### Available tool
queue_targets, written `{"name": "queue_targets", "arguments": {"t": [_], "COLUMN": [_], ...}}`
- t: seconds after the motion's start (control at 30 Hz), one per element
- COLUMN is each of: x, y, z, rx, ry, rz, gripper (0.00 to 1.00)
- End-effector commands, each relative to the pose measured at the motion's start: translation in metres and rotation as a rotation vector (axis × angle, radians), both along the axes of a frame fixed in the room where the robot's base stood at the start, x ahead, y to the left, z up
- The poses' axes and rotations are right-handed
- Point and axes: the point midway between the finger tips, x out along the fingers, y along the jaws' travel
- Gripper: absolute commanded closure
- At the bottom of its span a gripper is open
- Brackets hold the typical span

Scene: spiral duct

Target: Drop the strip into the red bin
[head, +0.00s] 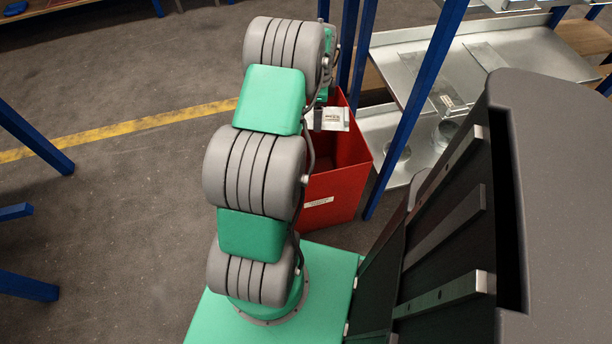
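The red bin (340,190) stands on the floor behind my arm, its open top facing up and its left part hidden by the arm. The strip (332,119), a short pale metal piece with a printed label, is above the bin's opening. My gripper (317,119) shows only as a small dark part at the strip's left end, mostly hidden behind my arm. The strip appears held there, clear of the bin's walls. The fingertips are not clearly seen.
A metal shelf unit (478,55) with blue posts stands right behind the bin, with sheet-metal parts on it. One blue post (412,108) rises close beside the bin's right side.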

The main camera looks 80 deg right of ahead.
Motion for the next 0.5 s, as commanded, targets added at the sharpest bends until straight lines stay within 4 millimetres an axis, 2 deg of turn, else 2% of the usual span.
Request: {"name": "queue_targets", "arguments": {"t": [0.03,0.2,0.5], "x": [0.000,0.000,0.001], "y": [0.000,0.000,0.000], "z": [-0.014,-0.035,-0.037], "rx": [0.001,0.000,-0.001], "ry": [0.000,0.000,0.000], "rz": [0.001,0.002,0.003], "gripper": [0.62,0.62,0.62]}}
